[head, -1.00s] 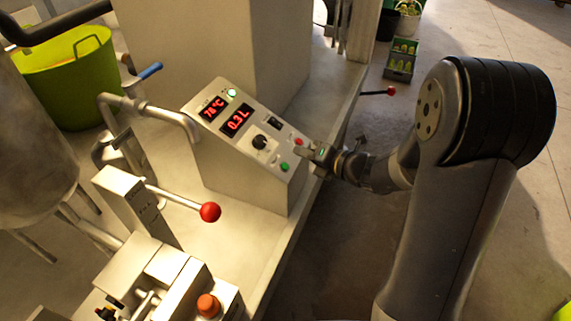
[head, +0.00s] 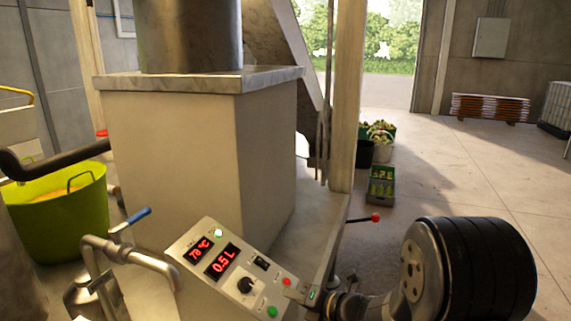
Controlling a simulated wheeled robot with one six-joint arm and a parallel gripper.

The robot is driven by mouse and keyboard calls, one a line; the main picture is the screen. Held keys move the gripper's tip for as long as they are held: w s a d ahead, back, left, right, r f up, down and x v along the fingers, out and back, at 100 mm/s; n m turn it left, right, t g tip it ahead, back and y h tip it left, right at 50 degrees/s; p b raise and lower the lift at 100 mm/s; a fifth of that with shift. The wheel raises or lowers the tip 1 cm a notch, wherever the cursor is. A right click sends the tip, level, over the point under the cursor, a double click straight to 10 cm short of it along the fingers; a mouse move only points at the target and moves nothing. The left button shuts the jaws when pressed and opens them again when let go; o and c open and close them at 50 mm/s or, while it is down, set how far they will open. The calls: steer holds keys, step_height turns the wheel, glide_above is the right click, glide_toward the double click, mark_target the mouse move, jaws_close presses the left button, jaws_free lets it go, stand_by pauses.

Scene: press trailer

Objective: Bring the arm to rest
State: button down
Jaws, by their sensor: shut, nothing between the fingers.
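My arm (head: 468,270) comes in from the lower right. My gripper (head: 299,293) is shut and empty at the right edge of the sloped control panel (head: 203,265). Its tip is close beside the red button (head: 287,281); I cannot tell whether they touch. The panel also has a green button (head: 271,311), a black knob (head: 245,285) and a lit lamp (head: 218,233). Its upper red display (head: 199,250) shows a temperature and its lower one (head: 223,262) reads 0.5 L.
A metal pipe (head: 150,262) and blue-handled valve (head: 134,217) stand left of the panel. A large pale housing (head: 180,165) rises behind it. A red-knobbed lever (head: 375,217) sticks out on the right. A green tub (head: 75,225) is at left. Open floor (head: 480,185) lies right.

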steer(key=shift+s+d+r+p, duration=0.15)
steer(key=shift+d+r+p, duration=0.2)
steer(key=shift+r+p, duration=0.25)
steer(key=shift+s+d+r+p, duration=0.1)
steer(key=shift+d+r+p, duration=0.25)
steer(key=shift+r, duration=0.35)
steer(key=shift+f, duration=0.1)
